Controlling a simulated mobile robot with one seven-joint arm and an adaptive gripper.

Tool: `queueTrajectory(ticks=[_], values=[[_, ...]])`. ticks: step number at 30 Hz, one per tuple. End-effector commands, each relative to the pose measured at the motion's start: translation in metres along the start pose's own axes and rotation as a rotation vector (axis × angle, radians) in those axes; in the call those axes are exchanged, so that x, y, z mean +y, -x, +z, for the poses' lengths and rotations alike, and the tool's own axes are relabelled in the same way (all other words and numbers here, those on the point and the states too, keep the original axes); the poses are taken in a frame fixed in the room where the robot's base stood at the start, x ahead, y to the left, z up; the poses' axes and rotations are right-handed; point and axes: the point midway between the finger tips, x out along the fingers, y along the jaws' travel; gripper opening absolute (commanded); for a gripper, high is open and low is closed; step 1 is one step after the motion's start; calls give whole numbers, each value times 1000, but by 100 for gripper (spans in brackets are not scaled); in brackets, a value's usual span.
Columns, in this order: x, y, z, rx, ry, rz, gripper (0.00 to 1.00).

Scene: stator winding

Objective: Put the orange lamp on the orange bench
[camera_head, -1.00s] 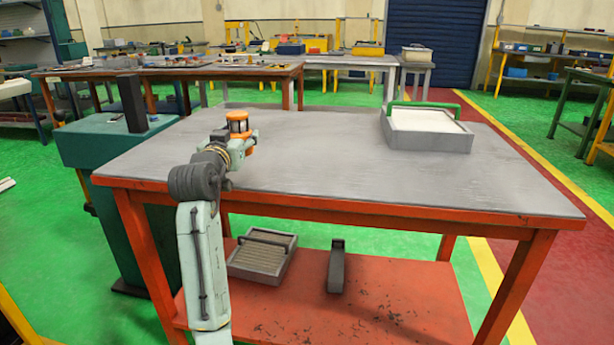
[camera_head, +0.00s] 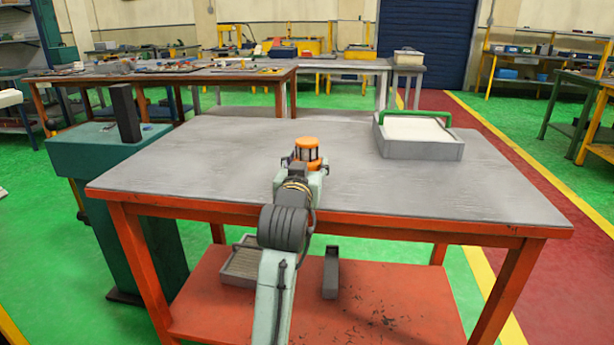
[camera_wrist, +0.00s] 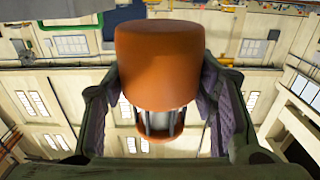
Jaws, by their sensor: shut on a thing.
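The orange lamp (camera_head: 307,149) has orange ends and a caged middle. My gripper (camera_head: 306,163) is shut on it over the grey top of the orange bench (camera_head: 220,170). In the head view I cannot tell whether the lamp touches the bench top. In the wrist view the lamp (camera_wrist: 160,65) fills the middle, with one finger of my gripper (camera_wrist: 158,110) on each side of it. The bench has orange legs and a lower orange shelf.
A grey tray with a green handle (camera_head: 420,148) stands at the back right of the bench top. The rest of the top is clear. A ribbed tray (camera_head: 243,262) and a dark block (camera_head: 331,272) lie on the lower shelf. A teal stand (camera_head: 100,165) is left of the bench.

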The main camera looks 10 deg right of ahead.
Motion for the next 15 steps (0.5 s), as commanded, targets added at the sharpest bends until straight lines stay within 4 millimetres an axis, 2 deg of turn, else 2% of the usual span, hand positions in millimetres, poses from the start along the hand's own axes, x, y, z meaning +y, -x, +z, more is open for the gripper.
queueTrajectory(ticks=[7, 15], values=[[1, 0, 31, -3, 0, 0, 17], [1, 0, 35, 1, -1, 0, 17]])
